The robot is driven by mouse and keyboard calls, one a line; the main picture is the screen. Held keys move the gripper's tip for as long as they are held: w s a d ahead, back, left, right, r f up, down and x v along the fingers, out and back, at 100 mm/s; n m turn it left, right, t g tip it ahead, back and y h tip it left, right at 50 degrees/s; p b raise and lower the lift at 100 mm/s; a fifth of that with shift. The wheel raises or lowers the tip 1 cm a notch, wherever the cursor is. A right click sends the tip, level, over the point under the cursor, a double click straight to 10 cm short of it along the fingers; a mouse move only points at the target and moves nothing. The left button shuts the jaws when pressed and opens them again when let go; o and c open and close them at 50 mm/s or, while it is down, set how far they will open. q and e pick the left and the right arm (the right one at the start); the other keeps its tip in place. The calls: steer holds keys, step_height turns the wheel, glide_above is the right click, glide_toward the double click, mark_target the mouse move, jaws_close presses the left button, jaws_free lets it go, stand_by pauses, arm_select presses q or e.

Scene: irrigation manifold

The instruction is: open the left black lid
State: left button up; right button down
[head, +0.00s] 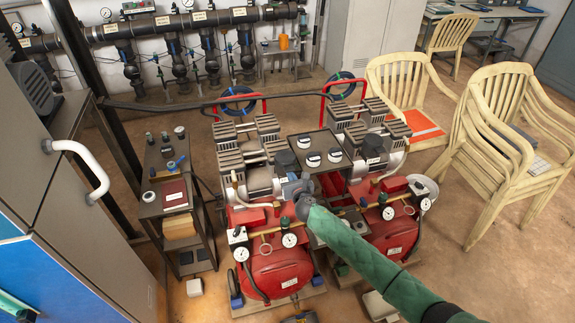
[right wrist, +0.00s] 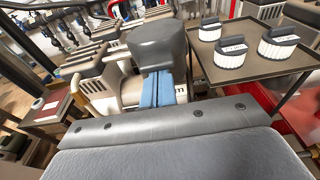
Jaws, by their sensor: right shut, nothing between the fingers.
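The left black lid (head: 287,161) is a dark, rounded cap on the left red compressor, beside the middle tray. In the right wrist view the lid (right wrist: 157,42) shows large, just beyond my fingers. It looks seated and upright. A similar black lid (head: 373,145) is on the right compressor. My right gripper (head: 290,186) reaches in from the lower right on its green-sleeved arm. Its blue fingers (right wrist: 161,90) are shut and empty, close under the lid's near lower edge; I cannot tell whether they touch it. My left gripper is not visible.
A dark tray (head: 322,171) right of the lid holds several white, black-topped labelled parts. A narrow shelf cart (head: 168,215) stands left, and a grey cabinet (head: 75,235) is at the far left. Plastic chairs (head: 500,140) stand right. Hoses and gauges surround the compressors.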

mark_target(288, 163)
steer(key=shift+w+r+p, duration=0.2)
steer(key=shift+r+p, duration=1.3)
steer(key=shift+r, duration=0.25)
steer(key=shift+w+a+r, duration=0.1)
steer(key=shift+w+a+r+p, duration=0.2)
steer(key=shift+w+r+p, duration=0.45)
steer(key=shift+r, duration=0.15)
steer(key=shift+w+a+r+p, duration=0.2)
steer(key=shift+w+r+p, duration=0.4)
steer(key=shift+r, duration=0.2)
steer(key=shift+w, duration=0.1)
steer(key=shift+w+r, duration=0.1)
steer(key=shift+w+a+r, duration=0.25)
steer(key=shift+w+r, duration=0.05)
steer(key=shift+w, duration=0.4)
steer(key=shift+w+a+r, duration=0.2)
steer(key=shift+w+r, duration=0.1)
steer(key=shift+w, duration=0.35)
steer(key=shift+w+a+r, duration=0.25)
steer(key=shift+w+r, duration=0.05)
steer(key=shift+w, duration=0.4)
